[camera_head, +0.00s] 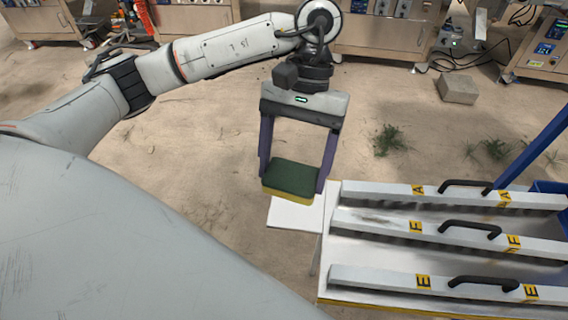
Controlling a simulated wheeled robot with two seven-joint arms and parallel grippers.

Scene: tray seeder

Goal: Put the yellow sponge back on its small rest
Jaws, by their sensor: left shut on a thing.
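The yellow sponge (290,180) has a dark green top face and a yellow lower side. My left gripper (293,178) points down and is shut on the sponge, with one purple finger at each end of it. The sponge is held over the back part of a small white rest (297,216), a flat plate jutting from the left side of the tray seeder. The sponge hides part of this plate, and I cannot tell whether the two touch. My right gripper is not in view.
The tray seeder table (330,275) stands at the lower right, with several long bars carrying black handles (470,228) and yellow labels. A blue post (535,150) rises at the right. A concrete block (457,89) and grass tufts lie on the sandy floor behind.

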